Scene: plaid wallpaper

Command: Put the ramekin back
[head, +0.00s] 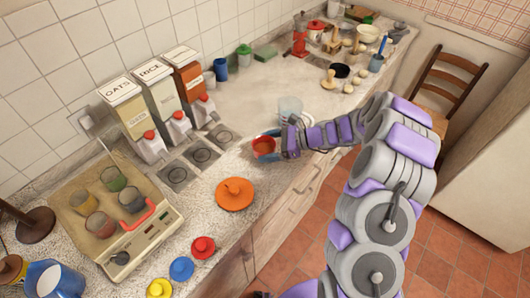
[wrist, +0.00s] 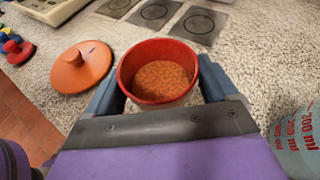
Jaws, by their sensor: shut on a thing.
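The ramekin is a small red bowl filled with an orange-brown grainy food; it is in the wrist view (wrist: 127,68) and in the head view (head: 264,154). My gripper (head: 272,144) is shut on it, with one blue-grey finger on each side in the wrist view (wrist: 160,86). The bowl is upright, over or on the speckled counter (head: 250,100); I cannot tell whether its base touches. Flat pads with printed rings, including a middle one (head: 202,155), lie on the counter to its left.
An orange lid (head: 235,194) lies near the ramekin. A clear measuring cup (head: 290,107) stands close to my gripper. Three dispensers (head: 155,95) stand along the wall. A tray device with several cups (head: 112,222) is at the left. Open counter lies beyond the gripper.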

